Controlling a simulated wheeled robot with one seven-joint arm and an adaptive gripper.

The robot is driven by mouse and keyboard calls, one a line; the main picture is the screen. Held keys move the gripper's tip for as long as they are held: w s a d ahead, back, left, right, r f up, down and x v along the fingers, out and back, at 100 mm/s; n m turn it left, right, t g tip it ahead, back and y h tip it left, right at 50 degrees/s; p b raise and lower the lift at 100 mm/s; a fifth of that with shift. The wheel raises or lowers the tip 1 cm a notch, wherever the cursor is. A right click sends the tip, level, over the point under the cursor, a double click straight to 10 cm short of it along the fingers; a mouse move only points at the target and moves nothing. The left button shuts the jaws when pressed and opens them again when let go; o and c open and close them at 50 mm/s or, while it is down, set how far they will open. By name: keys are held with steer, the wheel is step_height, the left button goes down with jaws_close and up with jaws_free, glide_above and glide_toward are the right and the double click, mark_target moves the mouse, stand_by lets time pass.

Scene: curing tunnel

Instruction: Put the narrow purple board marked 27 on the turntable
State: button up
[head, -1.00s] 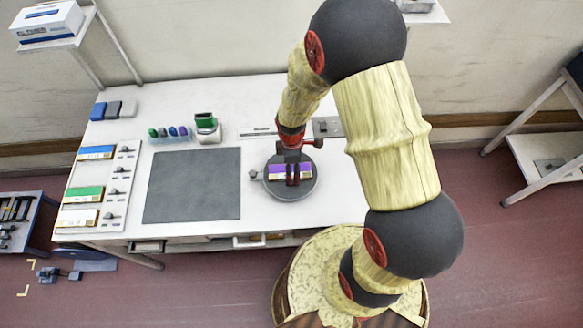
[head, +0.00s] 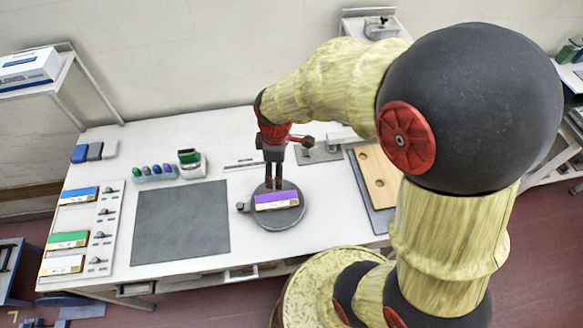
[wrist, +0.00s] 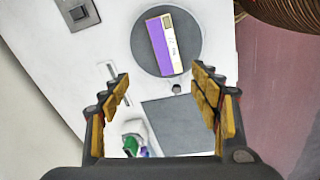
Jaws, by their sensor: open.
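The narrow purple board (head: 276,200) with a white label strip lies flat on the round dark turntable (head: 278,221). The number on the label is too small to read. In the wrist view the board (wrist: 159,46) also lies within the turntable's disc (wrist: 189,19). My gripper (head: 274,187) is open and empty, above the far side of the board and apart from it. In the wrist view the two fingers (wrist: 165,92) stand wide apart with nothing between them but the table far below.
A grey mat (head: 180,222) lies left of the turntable. A rack with blue, green and white-topped boards (head: 68,238) stands at the left. A clear bin of coloured items (head: 156,174) and a green stamp-like tool (head: 190,160) are at the back. A wooden plate (head: 376,178) lies right.

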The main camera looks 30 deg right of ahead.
steer(key=s+r+m+t, duration=0.2)
steer(key=s+r+m, duration=0.4)
steer(key=r, duration=0.4)
steer(key=s+r+m+t, duration=0.2)
steer(key=s+r+m, duration=0.3)
steer(key=r, duration=0.5)
steer(key=s, duration=0.2)
steer(key=shift+s+r+m+t, duration=0.25)
steer(key=shift+s+m+t, duration=0.05)
steer(key=shift+s+m, duration=0.1)
steer(key=shift+w, duration=0.1)
